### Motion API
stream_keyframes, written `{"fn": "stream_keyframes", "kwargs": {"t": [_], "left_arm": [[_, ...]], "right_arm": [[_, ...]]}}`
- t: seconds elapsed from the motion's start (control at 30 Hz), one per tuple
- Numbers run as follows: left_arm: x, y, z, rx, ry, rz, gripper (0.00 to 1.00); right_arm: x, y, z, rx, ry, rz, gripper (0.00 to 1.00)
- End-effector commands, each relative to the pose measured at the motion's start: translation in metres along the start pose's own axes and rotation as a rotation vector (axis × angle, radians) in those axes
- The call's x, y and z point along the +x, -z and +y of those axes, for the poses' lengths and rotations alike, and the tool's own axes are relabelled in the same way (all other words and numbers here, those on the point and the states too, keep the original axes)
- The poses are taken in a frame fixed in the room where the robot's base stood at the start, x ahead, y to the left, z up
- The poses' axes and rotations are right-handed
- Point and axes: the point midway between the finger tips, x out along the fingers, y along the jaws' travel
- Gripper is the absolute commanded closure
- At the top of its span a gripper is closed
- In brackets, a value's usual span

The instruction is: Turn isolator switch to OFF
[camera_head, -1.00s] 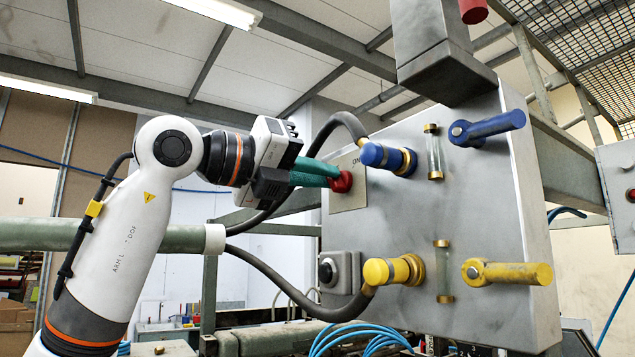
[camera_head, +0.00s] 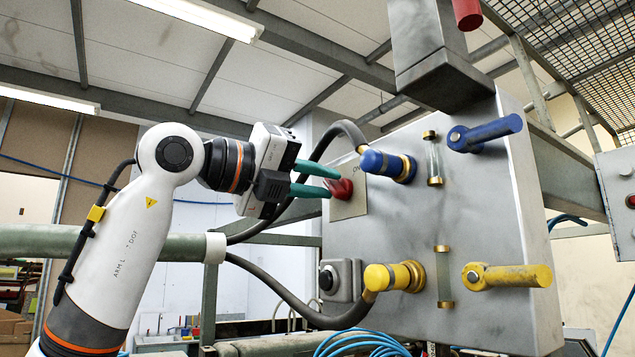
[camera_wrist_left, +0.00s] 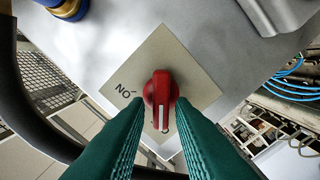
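The red isolator switch knob (camera_head: 342,188) sits on a square beige plate (camera_head: 349,207) at the left side of the grey panel. In the left wrist view the knob (camera_wrist_left: 161,92) has a white line on its handle pointing down the picture, away from the ON label (camera_wrist_left: 124,89). Other marks low on the plate are mostly hidden by the fingers. My left gripper (camera_head: 334,181) has its green fingers spread at the knob. In the wrist view its fingertips (camera_wrist_left: 160,104) stand on either side of the handle with gaps visible. My right gripper is not in view.
Blue (camera_head: 384,163) and yellow (camera_head: 392,277) fittings with hoses stick out beside the plate. A black round knob on a grey box (camera_head: 340,279) is below it. Blue (camera_head: 486,132) and yellow (camera_head: 507,275) levers are farther right.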

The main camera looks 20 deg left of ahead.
Motion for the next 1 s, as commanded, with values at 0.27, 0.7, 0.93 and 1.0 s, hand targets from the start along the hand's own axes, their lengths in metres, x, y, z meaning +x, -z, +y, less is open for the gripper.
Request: {"fn": "stream_keyframes", "kwargs": {"t": [0.27, 0.7, 0.93, 1.0], "left_arm": [[0.001, -0.001, -0.001, 0.002, 0.002, -0.003, 0.67], [-0.059, -0.003, -0.003, 0.003, 0.001, 0.002, 0.67], [-0.102, -0.002, -0.002, 0.002, 0.001, 0.001, 0.67], [-0.11, -0.001, -0.002, 0.002, 0.001, 0.0, 0.67]], "right_arm": [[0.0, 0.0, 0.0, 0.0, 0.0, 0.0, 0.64], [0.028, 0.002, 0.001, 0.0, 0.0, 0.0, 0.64], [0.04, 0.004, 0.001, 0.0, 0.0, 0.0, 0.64], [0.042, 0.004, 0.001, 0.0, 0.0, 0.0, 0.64]]}}
